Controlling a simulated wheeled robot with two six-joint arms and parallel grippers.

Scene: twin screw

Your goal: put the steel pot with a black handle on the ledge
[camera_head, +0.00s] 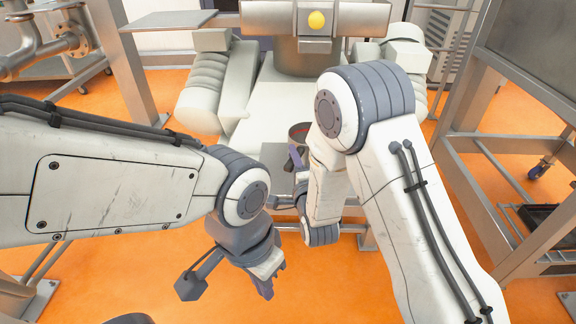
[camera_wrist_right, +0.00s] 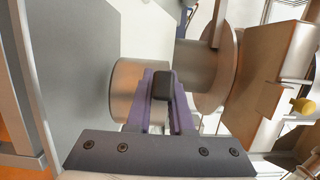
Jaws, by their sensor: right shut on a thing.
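The steel pot (camera_wrist_right: 137,88) shows in the right wrist view as a shiny cylinder behind my purple fingers. Its black handle (camera_wrist_right: 163,85) is between the fingertips of my right gripper (camera_wrist_right: 160,92), which is shut on it. In the head view the pot's dark round top (camera_head: 299,132) shows beside my right arm, which hides much of it. The grey ledge (camera_head: 275,157) lies just below and left of it in the picture; I cannot tell whether the pot touches it. My left gripper (camera_head: 270,283) hangs low over the orange floor, apart from the pot; its jaw opening is unclear.
A large pale machine (camera_head: 312,30) with a yellow button stands straight ahead. In the right wrist view, a metal cylinder with a round flange (camera_wrist_right: 218,70) is close beside the pot. A steel frame (camera_head: 500,190) stands at the right. Orange floor is open at lower left.

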